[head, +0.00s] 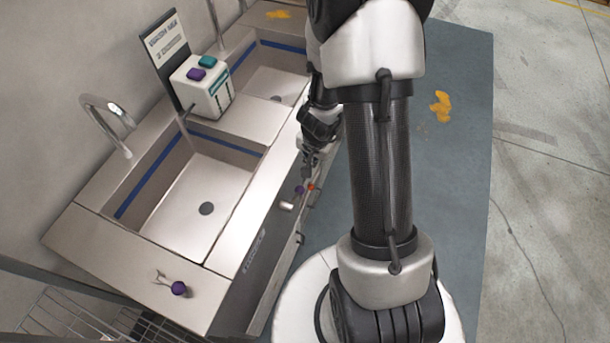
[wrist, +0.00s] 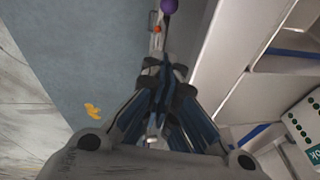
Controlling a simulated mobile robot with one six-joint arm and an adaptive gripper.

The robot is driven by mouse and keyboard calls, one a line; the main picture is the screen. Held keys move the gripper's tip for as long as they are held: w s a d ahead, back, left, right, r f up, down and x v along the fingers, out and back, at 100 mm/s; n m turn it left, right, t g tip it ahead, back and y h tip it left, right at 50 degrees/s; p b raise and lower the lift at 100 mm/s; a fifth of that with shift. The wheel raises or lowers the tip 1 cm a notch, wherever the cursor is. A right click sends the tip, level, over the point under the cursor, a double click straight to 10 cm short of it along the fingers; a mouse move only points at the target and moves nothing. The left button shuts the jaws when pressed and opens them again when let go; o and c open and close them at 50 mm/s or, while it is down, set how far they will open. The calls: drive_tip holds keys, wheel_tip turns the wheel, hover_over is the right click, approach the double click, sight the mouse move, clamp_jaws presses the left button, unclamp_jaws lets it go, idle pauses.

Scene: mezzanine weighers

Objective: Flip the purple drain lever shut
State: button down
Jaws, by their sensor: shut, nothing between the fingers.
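A purple ball knob (head: 299,190) sits on the front panel of the sink unit, beside a small orange-red knob (head: 311,186). In the wrist view the purple knob (wrist: 169,6) is at the top edge, partly cut off, with the orange-red one (wrist: 157,29) just below it. My gripper (head: 307,172) is shut and empty, pointing down just above the front-panel knobs; contact cannot be told. In the wrist view its fingers (wrist: 166,68) point towards the knobs.
The steel sink (head: 207,208) has a near basin and a far basin. A white box (head: 206,92) with purple and teal buttons stands between them, before a sign (head: 167,45). A tap (head: 105,115) stands behind the near basin. Blue-grey floor (head: 455,150) lies open at right.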

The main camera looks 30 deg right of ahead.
sight(295, 198)
drive_tip(key=s+a+b+x, duration=0.1)
drive_tip(key=a+b+x, duration=0.1)
drive_tip(key=b+x, duration=0.9)
drive_tip(key=shift+f, duration=1.2)
drive_tip(key=shift+w+a, duration=0.1)
drive_tip(key=shift+p, duration=0.7)
